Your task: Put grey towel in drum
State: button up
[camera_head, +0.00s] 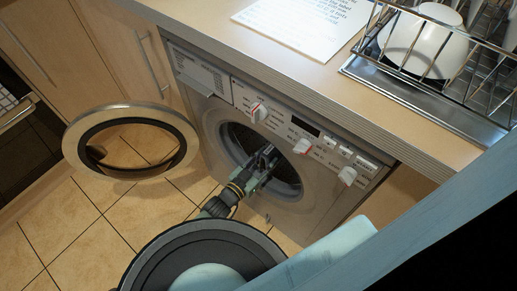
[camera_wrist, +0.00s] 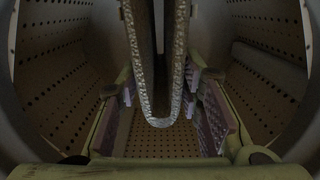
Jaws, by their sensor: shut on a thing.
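The washing machine drum (camera_head: 234,143) shows as a dark round opening in the machine's front. My gripper (camera_head: 268,160) reaches through this opening. In the wrist view, the perforated drum wall (camera_wrist: 60,75) surrounds my gripper (camera_wrist: 165,112), so the fingers are inside the drum. The grey towel (camera_wrist: 160,118) hangs between the two purple-padded fingers as a U-shaped fold. My gripper is shut on it. The towel's upper part runs out of the top of the wrist view. In the head view I cannot make out the towel, as my arm and the dark opening hide it.
The round porthole door (camera_head: 69,146) stands wide open to the left. The washing machine (camera_head: 310,213) sits under a counter (camera_head: 300,80) with a sheet of paper (camera_head: 303,25) and a dish rack (camera_head: 420,100) on top. Tiled floor (camera_head: 75,225) is clear at the lower left.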

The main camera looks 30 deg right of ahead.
jog(key=shift+w+d+f+b, duration=0.3)
jog(key=shift+d+f+b, duration=0.5)
jog(key=shift+f+b, duration=0.55)
jog(key=shift+w+d+f+b, duration=0.35)
jog(key=shift+d+f+b, duration=0.45)
jog(key=shift+f+b, duration=0.45)
jog(key=shift+w+d+f+b, duration=0.3)
jog(key=shift+d+f+b, duration=0.5)
jog(key=shift+f+b, duration=0.55)
jog(key=o, duration=1.3)
jog(key=shift+f, duration=0.1)
jog(key=shift+o, duration=0.2)
jog(key=shift+a, duration=0.1)
